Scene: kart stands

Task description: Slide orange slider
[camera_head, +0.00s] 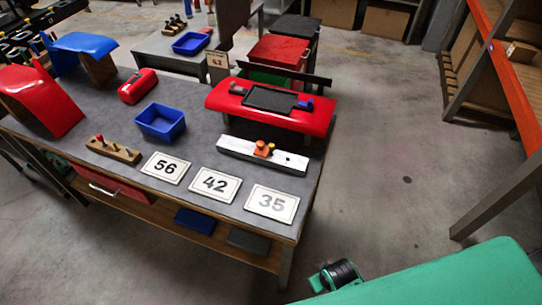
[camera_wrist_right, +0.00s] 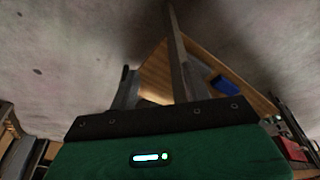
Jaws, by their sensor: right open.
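The orange slider (camera_head: 263,149) sits on a long white rail (camera_head: 236,145) at the near right part of the grey table, in front of a red curved panel. The slider does not show in that view. My left gripper is not in view.
A blue bin (camera_head: 160,122) and a wooden peg block (camera_head: 113,149) stand left. The red panel (camera_head: 322,119) stands behind the rail. The floor right of the table is clear.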

